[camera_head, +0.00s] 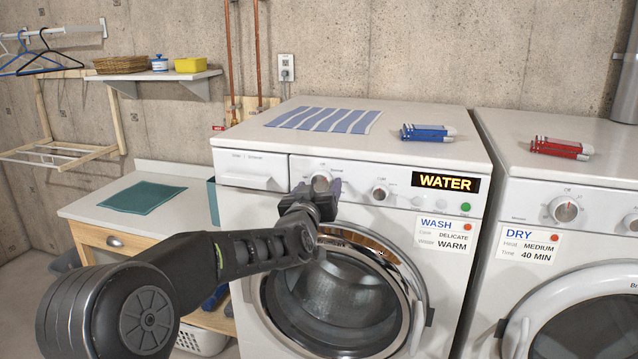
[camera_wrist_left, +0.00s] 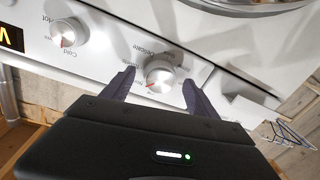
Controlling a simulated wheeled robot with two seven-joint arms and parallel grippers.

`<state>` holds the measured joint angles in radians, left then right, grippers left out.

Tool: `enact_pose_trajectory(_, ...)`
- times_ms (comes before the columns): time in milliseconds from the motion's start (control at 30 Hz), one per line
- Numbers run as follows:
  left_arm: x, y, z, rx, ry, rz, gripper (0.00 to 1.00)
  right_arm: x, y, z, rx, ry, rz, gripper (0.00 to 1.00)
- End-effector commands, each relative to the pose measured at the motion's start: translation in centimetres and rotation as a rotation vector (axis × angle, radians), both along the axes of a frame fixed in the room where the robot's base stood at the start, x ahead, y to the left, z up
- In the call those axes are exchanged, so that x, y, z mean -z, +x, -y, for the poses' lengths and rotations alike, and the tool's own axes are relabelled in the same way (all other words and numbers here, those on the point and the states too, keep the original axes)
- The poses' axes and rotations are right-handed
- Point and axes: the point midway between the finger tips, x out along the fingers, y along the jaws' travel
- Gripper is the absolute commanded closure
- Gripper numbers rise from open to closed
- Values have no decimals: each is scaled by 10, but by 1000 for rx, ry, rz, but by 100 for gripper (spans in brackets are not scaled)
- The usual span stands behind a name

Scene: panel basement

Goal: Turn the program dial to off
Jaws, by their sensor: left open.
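The program dial (camera_head: 321,181) is a round silver knob on the left part of the washer's white front panel. It is partly hidden by my gripper in the head view. In the left wrist view the dial (camera_wrist_left: 160,75) shows whole, with a red mark on its lower left edge and small lettering around it, including "Delicate". My left gripper (camera_wrist_left: 159,80) is open, its two dark fingers on either side of the dial. A gap shows between each finger and the knob; I cannot tell how deep the fingers reach. My right gripper is in neither view.
The temperature dial (camera_head: 380,193) and a lit "WATER" display (camera_head: 446,182) are right of the program dial. The detergent drawer (camera_head: 252,170) is left. The round washer door (camera_head: 417,305) is below. A dryer (camera_head: 573,180) stands to the right.

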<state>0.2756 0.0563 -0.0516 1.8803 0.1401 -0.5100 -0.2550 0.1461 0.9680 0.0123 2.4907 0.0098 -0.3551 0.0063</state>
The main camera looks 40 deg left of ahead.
Motion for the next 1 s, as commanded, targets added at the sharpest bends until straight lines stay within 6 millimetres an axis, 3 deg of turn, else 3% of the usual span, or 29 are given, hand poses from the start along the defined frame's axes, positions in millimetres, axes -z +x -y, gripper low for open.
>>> enact_pose_trajectory(367,1,6,-3,0,0,0,32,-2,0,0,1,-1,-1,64)
enact_pose_trajectory(1000,1,6,-3,0,0,0,85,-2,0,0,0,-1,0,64)
